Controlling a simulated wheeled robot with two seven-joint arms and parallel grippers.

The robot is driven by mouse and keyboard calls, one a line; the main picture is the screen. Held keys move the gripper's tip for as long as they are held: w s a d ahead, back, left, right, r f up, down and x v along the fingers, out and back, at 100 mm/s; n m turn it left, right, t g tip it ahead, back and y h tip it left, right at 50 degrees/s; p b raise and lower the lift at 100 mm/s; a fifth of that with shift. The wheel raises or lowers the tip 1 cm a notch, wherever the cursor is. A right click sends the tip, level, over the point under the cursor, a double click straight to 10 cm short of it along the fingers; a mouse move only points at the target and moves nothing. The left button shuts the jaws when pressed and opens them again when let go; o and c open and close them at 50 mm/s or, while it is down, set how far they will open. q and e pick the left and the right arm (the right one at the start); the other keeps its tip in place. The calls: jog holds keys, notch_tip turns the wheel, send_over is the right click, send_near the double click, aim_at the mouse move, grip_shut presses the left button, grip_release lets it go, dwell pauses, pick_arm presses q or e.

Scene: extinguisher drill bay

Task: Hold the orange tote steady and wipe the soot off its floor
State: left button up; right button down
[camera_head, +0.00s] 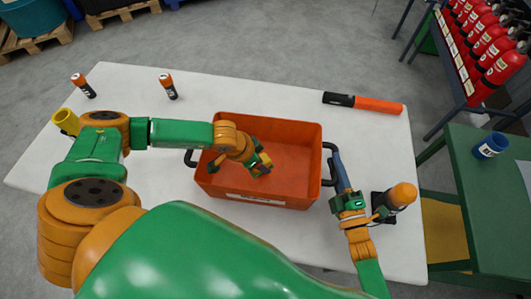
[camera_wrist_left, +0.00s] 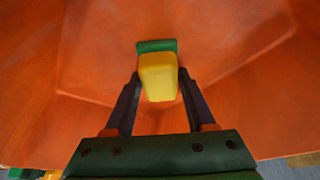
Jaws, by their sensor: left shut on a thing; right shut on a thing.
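The orange tote (camera_head: 295,128) stands on the white table, with dark handles at its left and right ends. My left gripper (camera_head: 257,165) reaches down inside it, shut on a yellow-and-green sponge (camera_wrist_left: 158,78). The left wrist view shows the sponge between the two dark fingers, over the tote's orange floor (camera_wrist_left: 110,45). I cannot tell if the sponge touches the floor. My right gripper (camera_head: 338,165) is shut on the tote's right handle (camera_head: 329,149). Faint darker patches show on the floor; I cannot tell if they are soot.
On the white table (camera_head: 225,88) are two orange-and-black cylinders (camera_head: 169,86) (camera_head: 83,86), an orange-and-black torch (camera_head: 362,103), a yellow cylinder (camera_head: 66,121) and an orange-topped object (camera_head: 401,196) beside my right arm. A green table (camera_head: 490,200) with a blue cup (camera_head: 491,145) stands right.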

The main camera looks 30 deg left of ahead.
pick_arm(q)
jog(key=shift+s+a, duration=0.15)
jog(key=shift+a, duration=0.3)
jog(key=shift+a+r, duration=0.15)
jog(key=shift+r, duration=3.9)
pick_arm(e)
jog(key=c, duration=0.7)
grip_release()
